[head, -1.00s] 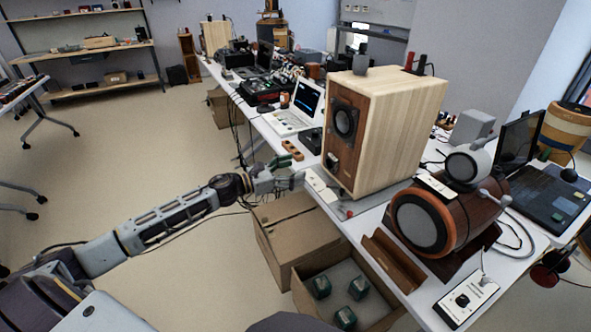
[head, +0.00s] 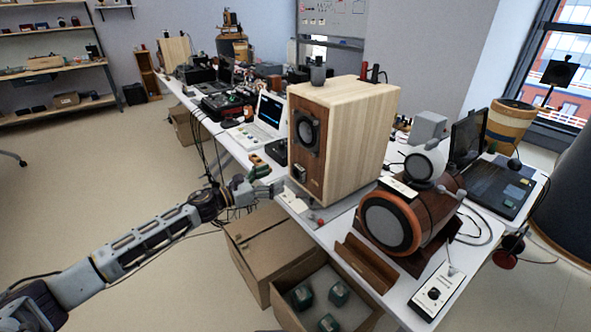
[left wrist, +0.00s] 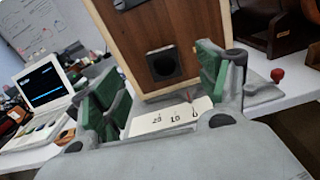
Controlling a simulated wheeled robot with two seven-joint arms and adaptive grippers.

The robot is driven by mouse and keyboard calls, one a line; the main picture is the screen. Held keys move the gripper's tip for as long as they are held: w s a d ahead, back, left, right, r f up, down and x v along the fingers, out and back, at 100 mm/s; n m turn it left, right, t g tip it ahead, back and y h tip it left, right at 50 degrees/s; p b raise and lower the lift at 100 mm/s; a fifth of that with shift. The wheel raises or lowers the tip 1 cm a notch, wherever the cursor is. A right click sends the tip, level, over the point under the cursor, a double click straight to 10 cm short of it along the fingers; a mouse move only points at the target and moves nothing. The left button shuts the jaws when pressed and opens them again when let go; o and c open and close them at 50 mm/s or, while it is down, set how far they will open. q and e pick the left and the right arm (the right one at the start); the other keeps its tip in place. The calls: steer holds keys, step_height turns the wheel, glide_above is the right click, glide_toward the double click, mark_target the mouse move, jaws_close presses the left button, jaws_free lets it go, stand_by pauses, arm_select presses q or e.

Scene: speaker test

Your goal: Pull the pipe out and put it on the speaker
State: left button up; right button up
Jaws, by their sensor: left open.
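The wooden speaker (head: 352,148) stands upright on the white table, its brown front towards my left gripper. A dark port (head: 301,173) sits low on that front, below the round driver. In the left wrist view the port (left wrist: 163,63) is a black square with a round opening, and the pipe cannot be told apart from it. My left gripper (head: 268,181) is open and empty, just in front of the speaker and apart from it. Its green-padded fingers frame the port in the left wrist view. A dark grey cup-like piece (head: 318,73) stands on the speaker's top. My right gripper is out of view.
A white numbered scale card (left wrist: 172,117) lies before the speaker. A laptop (head: 262,117) stands behind left. A round orange-rimmed drum-like speaker (head: 392,222) stands to the right. Red and black posts (head: 375,72) rise from the speaker's top.

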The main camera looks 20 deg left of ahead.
mark_target(297, 168)
arm_select(q)
steer(key=shift+x, duration=4.9)
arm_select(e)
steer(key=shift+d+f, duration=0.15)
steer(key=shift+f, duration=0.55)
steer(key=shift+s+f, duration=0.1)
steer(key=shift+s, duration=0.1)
arm_select(q)
steer(key=shift+c, duration=0.4)
